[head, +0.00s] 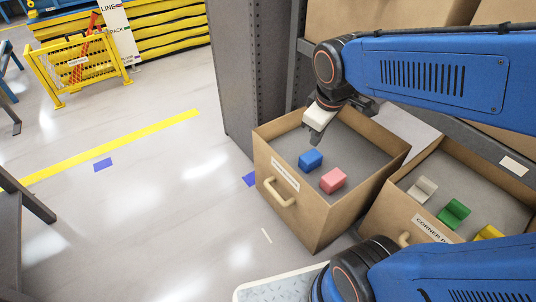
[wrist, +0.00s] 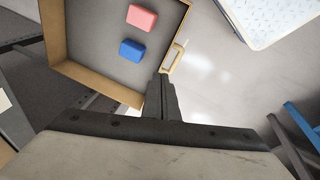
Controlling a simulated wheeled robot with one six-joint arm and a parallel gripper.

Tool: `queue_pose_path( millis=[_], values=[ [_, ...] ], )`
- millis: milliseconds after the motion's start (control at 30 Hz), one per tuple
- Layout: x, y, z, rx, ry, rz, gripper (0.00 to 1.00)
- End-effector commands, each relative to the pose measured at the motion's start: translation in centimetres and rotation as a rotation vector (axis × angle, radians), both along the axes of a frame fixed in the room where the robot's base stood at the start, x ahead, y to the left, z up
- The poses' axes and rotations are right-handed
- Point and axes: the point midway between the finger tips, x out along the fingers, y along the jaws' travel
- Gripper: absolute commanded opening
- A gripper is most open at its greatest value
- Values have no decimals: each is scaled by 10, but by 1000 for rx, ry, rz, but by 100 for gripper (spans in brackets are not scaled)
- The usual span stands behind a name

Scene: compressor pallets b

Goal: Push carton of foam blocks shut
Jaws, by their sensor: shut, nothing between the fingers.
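The carton of foam blocks (head: 288,205) is a brown open-topped drawer box with a handle (head: 278,194) and a label on its front. It stands pulled out from the grey rack. A blue block (head: 311,160) and a pink block (head: 333,180) lie inside on its grey floor. My gripper (head: 315,139) is shut and empty, pointing down at the carton's back left side in the head view. In the wrist view the shut fingers (wrist: 160,78) overlap the carton's edge near the handle (wrist: 174,57). I cannot tell whether they touch it.
A second open carton (head: 378,212) to the right holds white, green and yellow pieces. The rack's grey upright (head: 236,75) stands behind the left side. The floor (head: 150,210) to the left is clear, with yellow tape. A yellow barrier (head: 75,65) stands farther off.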

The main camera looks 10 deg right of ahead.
Motion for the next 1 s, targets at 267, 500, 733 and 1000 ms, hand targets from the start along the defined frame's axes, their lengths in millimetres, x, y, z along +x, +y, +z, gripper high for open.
queue_pose_path(
  millis=[267, 500, 733, 1000],
  values=[
    [31, 16, -12, -71, 52, 190, 0],
    [56, 32, -25, -129, 96, 357, 0],
    [79, 50, -40, -182, 138, 519, 0],
    [104, 73, -61, -241, 190, 710, 0]
  ],
)
